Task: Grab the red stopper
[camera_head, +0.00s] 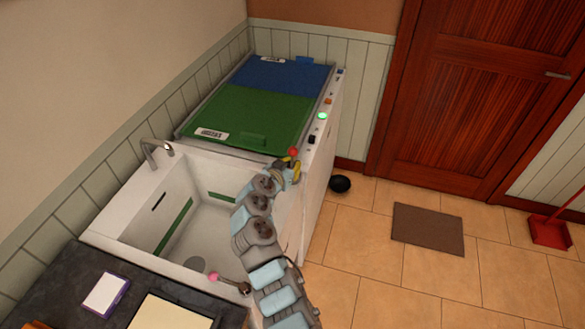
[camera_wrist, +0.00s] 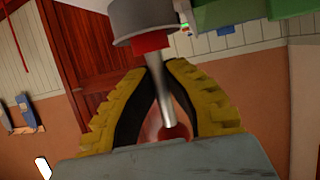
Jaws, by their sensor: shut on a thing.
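A small red ball (camera_head: 293,152), which I take to be the red stopper, shows at my gripper (camera_head: 291,166) near the front right corner of the green panel. In the wrist view the red stopper (camera_wrist: 172,133) appears as a red ball on a shiny metal rod, between my gripper's yellow fingers (camera_wrist: 164,68) and close to the palm. The fingertips are shut around the rod. The rod's other end meets a grey round part with a red underside (camera_wrist: 150,43). The ball is partly hidden by the fingers and palm.
A white unit holds a sink basin (camera_head: 205,235) and a green (camera_head: 245,118) and blue (camera_head: 285,75) top. A lit green button (camera_head: 322,116) is on its right edge. A pink-knobbed lever (camera_head: 213,276) stands by the dark counter (camera_head: 60,290). The floor at right is mostly clear.

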